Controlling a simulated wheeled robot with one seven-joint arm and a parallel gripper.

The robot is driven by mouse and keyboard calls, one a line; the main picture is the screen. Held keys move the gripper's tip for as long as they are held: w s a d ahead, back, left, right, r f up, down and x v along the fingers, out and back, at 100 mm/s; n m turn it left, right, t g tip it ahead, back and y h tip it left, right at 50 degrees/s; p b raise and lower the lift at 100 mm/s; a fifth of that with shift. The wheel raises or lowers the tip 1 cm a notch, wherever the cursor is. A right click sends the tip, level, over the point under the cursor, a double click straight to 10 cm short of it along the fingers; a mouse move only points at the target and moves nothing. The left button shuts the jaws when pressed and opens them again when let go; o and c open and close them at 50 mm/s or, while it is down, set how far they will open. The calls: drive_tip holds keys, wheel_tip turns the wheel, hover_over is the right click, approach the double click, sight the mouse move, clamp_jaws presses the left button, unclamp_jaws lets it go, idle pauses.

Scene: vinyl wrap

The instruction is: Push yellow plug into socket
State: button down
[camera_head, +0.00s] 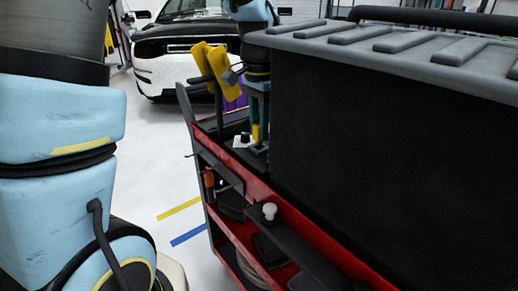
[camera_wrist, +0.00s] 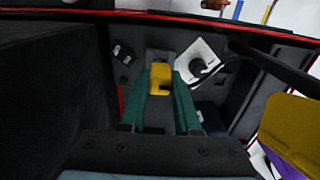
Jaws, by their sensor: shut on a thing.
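The yellow plug (camera_wrist: 161,72) is between the teal fingers of my gripper (camera_wrist: 160,84), which is shut on it. In the head view the plug (camera_head: 257,133) shows small under my gripper (camera_head: 258,120), low over the cart's dark top tray. A grey piece lies at the plug's far end in the wrist view; I cannot tell whether the plug touches it or sits in a socket. Just right of the plug is a white plate (camera_wrist: 186,58) with a round black fitting (camera_wrist: 200,66). The plate (camera_head: 241,142) also shows left of my gripper in the head view.
A red and black cart (camera_head: 335,245) carries a large black box (camera_head: 385,130) close right of my gripper. Open floor (camera_head: 165,170) lies left of the cart.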

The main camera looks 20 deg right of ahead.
drive_tip(key=shift+f, duration=0.9)
idle(1.5)
idle(0.4)
drive_tip(key=c, duration=0.5)
unclamp_jaws()
drive_tip(key=shift+c, duration=0.2)
wheel_tip(320, 180, up, 11)
drive_tip(key=shift+f, duration=0.1)
drive_tip(key=s+a+f+n+p, duration=0.1)
drive_tip(key=a+n, duration=0.3)
drive_tip(key=a, duration=0.4)
drive_tip(key=s+a+f+n+t+p, duration=0.1)
drive_tip(key=a+f+n+p, duration=0.2)
drive_tip(key=a, duration=0.6)
drive_tip(key=s+a+f+n+p, duration=0.1)
drive_tip(key=a+f+n+p, duration=0.1)
drive_tip(key=a+n, duration=0.3)
drive_tip(key=a, duration=0.3)
drive_tip(key=shift+s+a+f+n+t+p, duration=0.25)
drive_tip(key=shift+s+f+n+t+p, duration=0.05)
drive_tip(key=shift+s+n+p, duration=0.1)
